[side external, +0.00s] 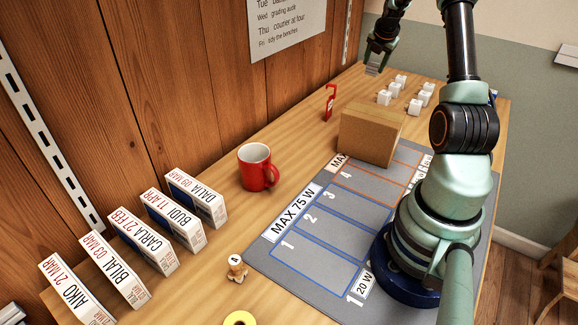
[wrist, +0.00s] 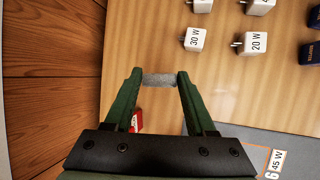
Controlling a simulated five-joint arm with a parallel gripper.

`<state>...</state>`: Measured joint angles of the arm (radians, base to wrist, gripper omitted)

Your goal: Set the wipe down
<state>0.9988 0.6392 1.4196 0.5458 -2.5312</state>
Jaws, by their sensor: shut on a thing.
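The wipe (wrist: 159,80) is a small grey, flat piece that spans between my two fingertips in the wrist view. My gripper (wrist: 158,76) is shut on it. In the side view my gripper (side external: 376,60) is at the top, near the far end of the bench, with the grey wipe (side external: 372,70) hanging just below its fingers. The wipe appears held above the wooden bench top, beside the white chargers; the exact height is hard to tell.
Several white chargers (side external: 384,97) stand on the bench near my gripper. Dark boxes (wrist: 309,52) show at right in the wrist view. Bare wood lies under the gripper.

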